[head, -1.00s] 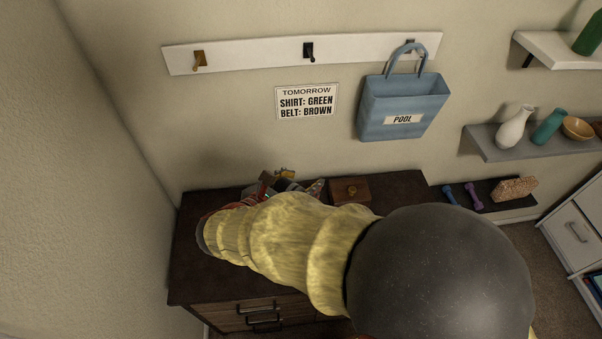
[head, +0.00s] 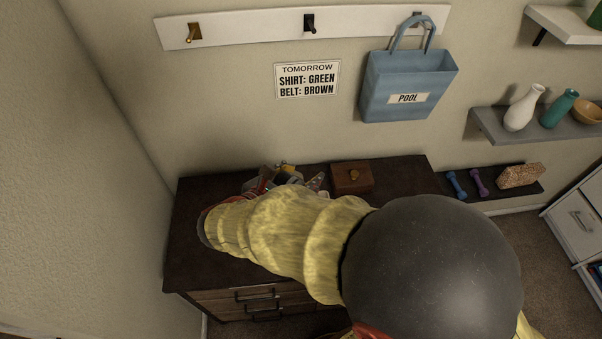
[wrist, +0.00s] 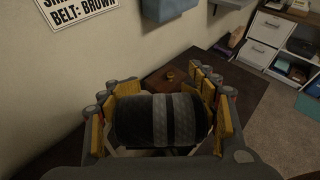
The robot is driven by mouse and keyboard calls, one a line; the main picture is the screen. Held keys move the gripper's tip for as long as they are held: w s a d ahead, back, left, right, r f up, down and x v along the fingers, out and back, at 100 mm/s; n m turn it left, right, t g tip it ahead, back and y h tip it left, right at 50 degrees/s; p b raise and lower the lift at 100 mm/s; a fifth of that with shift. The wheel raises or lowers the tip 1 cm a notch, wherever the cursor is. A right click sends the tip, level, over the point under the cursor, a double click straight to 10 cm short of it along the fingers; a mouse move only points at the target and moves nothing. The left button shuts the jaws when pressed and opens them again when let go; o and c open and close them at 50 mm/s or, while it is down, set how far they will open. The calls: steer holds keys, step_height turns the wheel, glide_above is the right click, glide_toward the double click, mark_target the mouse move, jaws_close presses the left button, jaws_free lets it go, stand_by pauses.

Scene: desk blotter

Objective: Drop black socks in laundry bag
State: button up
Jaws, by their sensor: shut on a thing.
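My gripper (wrist: 161,100) is shut on a dark rolled bundle, which looks like the black socks (wrist: 140,120), with grey bands around its right half. The fingers press it from left and right, above the dark dresser top. In the head view my gripper (head: 286,180) is mostly hidden behind my arm, near the back of the dresser, and the bundle cannot be made out. No bag marked as laundry is in view. A blue bag (head: 390,85) labelled POOL hangs from the right hook on the wall rack.
The dark dresser (head: 200,262) has a small wooden box (head: 352,179) at its back, right of my gripper. A wall rack (head: 250,27) has two bare hooks. A grey shelf (head: 490,124) with vases and a low shelf with dumbbells (head: 479,182) are at right.

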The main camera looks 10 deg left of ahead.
steer(key=o, duration=1.3)
steer(key=shift+c, duration=0.2)
steer(key=shift+o, duration=0.3)
steer(key=v, duration=1.2)
